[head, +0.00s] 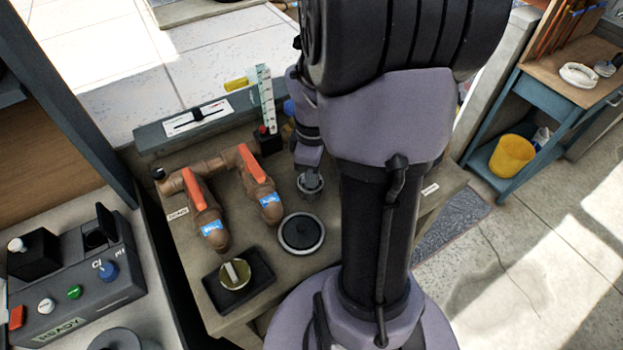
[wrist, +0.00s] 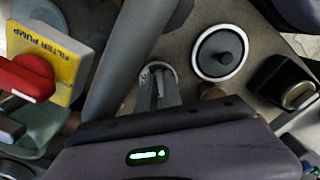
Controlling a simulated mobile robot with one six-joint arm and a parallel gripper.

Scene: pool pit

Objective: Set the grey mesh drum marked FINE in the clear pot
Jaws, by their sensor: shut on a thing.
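My gripper (head: 310,176) points down at the middle of the bench and is shut on a small grey round thing (head: 311,188), which looks like the grey mesh drum. In the wrist view my gripper's fingers (wrist: 158,85) come together over it. A pale round rim shows around the fingertips there; it may be the clear pot, but I cannot tell pot from drum. How deep the drum sits is hidden by the fingers. No FINE mark is readable.
A black lid with a white rim (head: 302,234) lies just in front. A black tray (head: 212,288) holds a round yellowish piece. Two brown pipes with orange handles (head: 197,188) stand left. A scale strip (head: 266,100) rises behind. A yellow FILTER PUMP box (wrist: 65,55) shows in the wrist view.

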